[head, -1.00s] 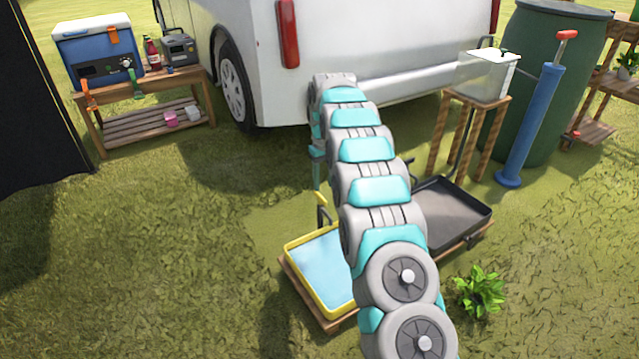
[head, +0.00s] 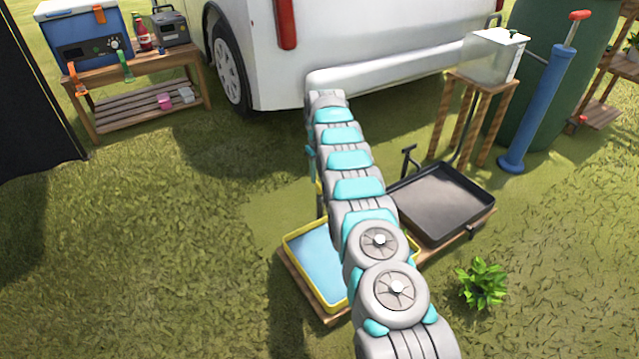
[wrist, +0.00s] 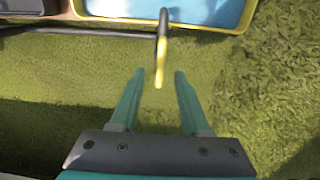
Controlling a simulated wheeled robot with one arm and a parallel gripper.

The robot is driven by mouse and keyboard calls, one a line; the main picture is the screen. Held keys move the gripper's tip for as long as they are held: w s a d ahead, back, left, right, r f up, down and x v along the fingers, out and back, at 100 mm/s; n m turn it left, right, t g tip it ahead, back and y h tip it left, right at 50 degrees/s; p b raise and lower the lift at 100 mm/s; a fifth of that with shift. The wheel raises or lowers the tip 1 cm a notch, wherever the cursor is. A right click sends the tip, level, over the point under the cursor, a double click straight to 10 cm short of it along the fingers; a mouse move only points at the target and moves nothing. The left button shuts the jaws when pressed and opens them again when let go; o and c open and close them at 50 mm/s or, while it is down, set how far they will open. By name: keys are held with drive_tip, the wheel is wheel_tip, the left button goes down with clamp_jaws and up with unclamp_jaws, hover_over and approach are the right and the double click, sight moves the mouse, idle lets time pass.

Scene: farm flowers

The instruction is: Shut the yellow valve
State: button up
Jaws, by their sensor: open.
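A yellow-tipped valve lever (wrist: 161,62) stands over the near edge of the yellow tray (wrist: 100,14) in the wrist view. Its upper part looks dark. In the picture, the lever's end lies between the fingertips. I cannot tell whether they touch it. My arm hides most of the gripper in the head view.
A dark tray (head: 478,186) with a black tap (head: 408,158) sits right of the yellow one. A clear water container (head: 497,55) stands on a wooden stand beside a blue pump (head: 537,105). The white vehicle (head: 370,35) is behind. Grass at left is free.

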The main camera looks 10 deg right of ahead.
sight(320, 185)
wheel_tip(320, 185, down, 4)
drive_tip(key=shift+s+f, duration=0.1)
drive_tip(key=shift+f, duration=0.05)
drive_tip(key=shift+c, duration=0.3)
clamp_jaws()
